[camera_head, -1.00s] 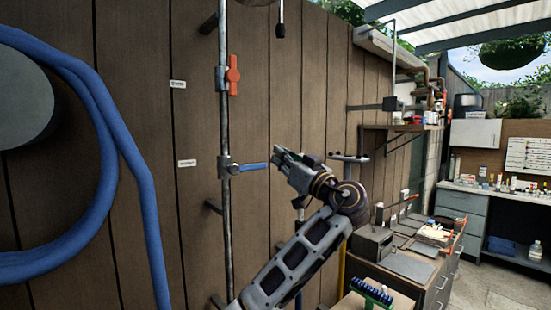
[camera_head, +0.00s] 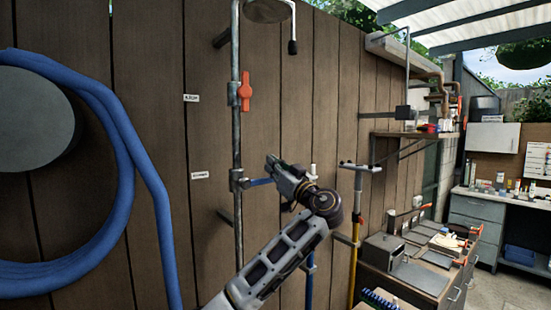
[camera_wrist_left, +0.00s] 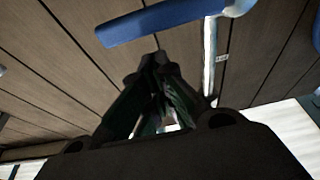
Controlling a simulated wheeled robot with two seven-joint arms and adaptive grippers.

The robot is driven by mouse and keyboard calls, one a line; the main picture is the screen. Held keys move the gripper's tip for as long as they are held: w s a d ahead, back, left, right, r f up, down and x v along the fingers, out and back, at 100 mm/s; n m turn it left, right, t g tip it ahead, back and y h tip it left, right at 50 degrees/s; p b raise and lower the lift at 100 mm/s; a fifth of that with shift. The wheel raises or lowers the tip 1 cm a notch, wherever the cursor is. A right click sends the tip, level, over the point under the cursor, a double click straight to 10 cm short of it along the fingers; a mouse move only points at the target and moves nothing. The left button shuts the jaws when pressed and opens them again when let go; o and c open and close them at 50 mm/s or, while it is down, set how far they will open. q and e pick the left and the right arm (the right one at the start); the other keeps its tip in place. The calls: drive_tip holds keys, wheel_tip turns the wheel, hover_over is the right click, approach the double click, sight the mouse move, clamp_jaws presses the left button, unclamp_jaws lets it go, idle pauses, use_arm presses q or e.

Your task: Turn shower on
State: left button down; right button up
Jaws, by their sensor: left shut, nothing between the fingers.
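A metal shower pipe (camera_head: 238,140) runs up the wooden wall to a round shower head (camera_head: 267,10) at the top. A red valve handle (camera_head: 246,90) stands upright along the pipe. Lower down, a blue lever (camera_head: 260,182) sticks out sideways to the right, roughly level. My left gripper (camera_head: 271,163) is shut and empty, and overlaps the lever's outer end in the head view. In the left wrist view the blue lever (camera_wrist_left: 165,20) lies just beyond the shut fingertips; whether they touch it I cannot tell. My right gripper is not in view.
A blue hose (camera_head: 125,150) hangs coiled on the wall at the left. Two small labels, an upper one (camera_head: 192,98) and a lower one (camera_head: 200,175), sit left of the pipe. A yellow pole (camera_head: 355,235) and a workbench (camera_head: 425,270) stand to the right.

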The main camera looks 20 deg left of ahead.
use_arm(q)
drive_tip(key=shift+f, duration=0.9)
drive_tip(key=shift+a+f, duration=0.1)
